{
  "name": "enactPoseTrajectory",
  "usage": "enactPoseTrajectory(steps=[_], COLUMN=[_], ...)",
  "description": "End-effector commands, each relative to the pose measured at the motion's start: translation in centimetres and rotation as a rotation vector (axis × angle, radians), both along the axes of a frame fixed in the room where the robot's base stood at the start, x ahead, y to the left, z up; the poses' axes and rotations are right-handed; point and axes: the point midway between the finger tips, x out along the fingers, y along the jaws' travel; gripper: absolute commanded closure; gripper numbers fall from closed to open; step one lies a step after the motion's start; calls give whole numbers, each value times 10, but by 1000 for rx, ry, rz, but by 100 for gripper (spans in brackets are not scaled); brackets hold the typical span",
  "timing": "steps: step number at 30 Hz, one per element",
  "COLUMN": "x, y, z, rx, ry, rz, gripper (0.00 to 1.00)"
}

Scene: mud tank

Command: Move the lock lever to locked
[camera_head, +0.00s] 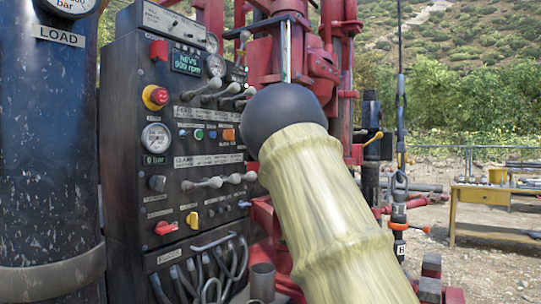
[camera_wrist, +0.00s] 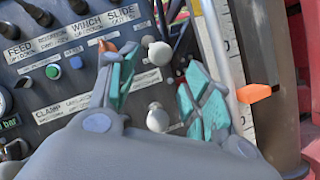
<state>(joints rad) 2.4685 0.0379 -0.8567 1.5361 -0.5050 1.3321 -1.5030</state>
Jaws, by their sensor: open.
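No lever in view carries a readable lock label, so I cannot tell for sure which is the lock lever. An orange-tipped handle (camera_wrist: 258,93) sticks out beside the graduated rail in the wrist view, right of my gripper and apart from it. My gripper (camera_wrist: 160,76) is open, its teal-padded fingers spread before the control panel (camera_wrist: 60,95). A white lever knob (camera_wrist: 160,53) shows between the fingertips, and another white knob (camera_wrist: 157,117) shows nearer the palm. I cannot tell whether a finger touches either. In the head view my arm hides the gripper.
In the head view the dark panel (camera_head: 125,105) carries rows of levers (camera_head: 218,182), buttons and gauges. A blue tank (camera_head: 45,150) stands left. Red rig parts (camera_head: 320,65) rise behind my arm. A yellow table (camera_head: 480,196) stands far right, with open gravel before it.

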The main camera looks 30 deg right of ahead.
Motion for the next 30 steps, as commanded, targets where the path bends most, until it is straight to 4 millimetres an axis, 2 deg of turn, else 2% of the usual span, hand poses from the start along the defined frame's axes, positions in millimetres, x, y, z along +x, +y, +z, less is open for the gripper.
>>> enactPoseTrajectory(steps=[3, 9, 30], x=[-16, -30, -33], y=[-3, -4, -5], z=[-6, -12, -9], rx=[0, -1, -1], ry=[0, -1, 0], rz=[-2, -1, 0], gripper=[50, 50, 50])
